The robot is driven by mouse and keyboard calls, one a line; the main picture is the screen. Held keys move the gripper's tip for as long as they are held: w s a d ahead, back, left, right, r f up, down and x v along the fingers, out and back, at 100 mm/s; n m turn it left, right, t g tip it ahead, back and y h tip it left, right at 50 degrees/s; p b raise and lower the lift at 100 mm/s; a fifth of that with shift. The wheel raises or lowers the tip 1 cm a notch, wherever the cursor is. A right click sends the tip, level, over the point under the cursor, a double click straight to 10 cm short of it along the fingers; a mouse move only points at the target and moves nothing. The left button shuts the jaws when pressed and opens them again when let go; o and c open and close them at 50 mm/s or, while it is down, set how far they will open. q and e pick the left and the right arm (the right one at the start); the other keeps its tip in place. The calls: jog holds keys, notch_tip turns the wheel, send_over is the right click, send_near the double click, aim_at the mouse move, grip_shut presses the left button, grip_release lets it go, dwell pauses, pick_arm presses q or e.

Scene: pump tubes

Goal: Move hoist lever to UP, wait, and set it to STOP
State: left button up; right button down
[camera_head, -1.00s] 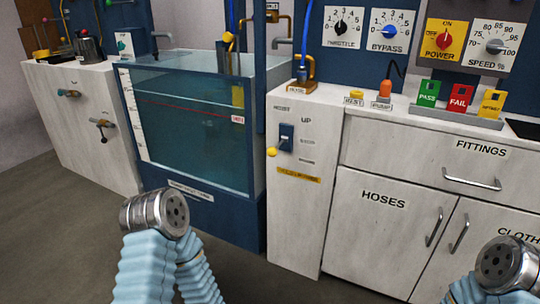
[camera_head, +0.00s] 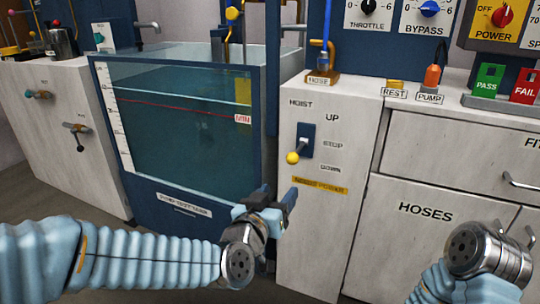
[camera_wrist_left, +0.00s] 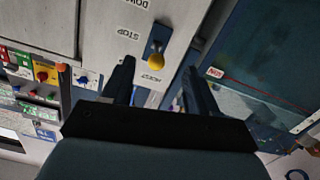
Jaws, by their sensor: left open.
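The hoist lever has a yellow ball knob (camera_head: 292,158) on a dark blue plate (camera_head: 307,139), on the front of a white cabinet. UP, STOP and DOWN labels are beside it. The knob sticks outward, so its exact setting is hard to tell. My left gripper (camera_head: 274,199) is open and empty, below and a little left of the knob in the head view. In the left wrist view the yellow knob (camera_wrist_left: 156,61) shows between the fingertips of my left gripper (camera_wrist_left: 158,70), with no visible contact. Only my right arm shows at the lower right; its gripper is out of view.
A glass water tank (camera_head: 185,125) stands left of the lever cabinet. A blue hose (camera_head: 326,30) drops to a brass fitting above the lever. Space in front of the lever is clear.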

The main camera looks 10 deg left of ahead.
aim_at(292, 159)
pick_arm(q)
jog(key=shift+t, duration=0.4)
jog(key=r+x, duration=0.1)
jog(key=x, duration=0.8)
jog(key=r+x, duration=0.1)
jog(key=x, duration=0.3)
jog(key=shift+w+a+r, duration=0.2)
jog(key=shift+w+r, duration=0.15)
jog(key=shift+r, duration=0.05)
grip_shut()
